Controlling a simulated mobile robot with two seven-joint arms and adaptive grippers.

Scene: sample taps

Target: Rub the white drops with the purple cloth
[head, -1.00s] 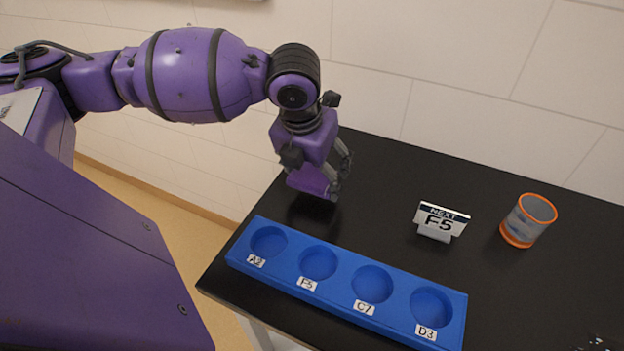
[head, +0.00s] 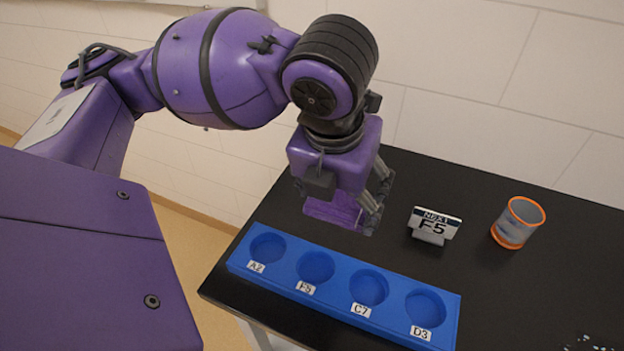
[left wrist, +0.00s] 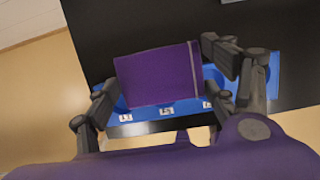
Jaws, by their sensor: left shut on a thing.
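The purple cloth (head: 332,214) is a flat piece held between the fingers of my left gripper (head: 352,210). It also shows in the left wrist view (left wrist: 158,76), with a pale stripe near one edge and a finger at either side. My left gripper is shut on it, over the black table behind the blue rack; the exact height is hard to tell. Small white drops (head: 590,345) show at the bottom right corner of the head view, partly cut off by the frame edge. The cloth is well to the left of them. My right gripper is not in view.
The blue rack (head: 340,289) with round wells labelled A2, F5, C7 and D3 lies along the front of the black table (head: 500,285). A sign reading NEXT F5 (head: 434,226) and an orange-rimmed clear cup (head: 517,223) stand behind it. A tiled wall is behind.

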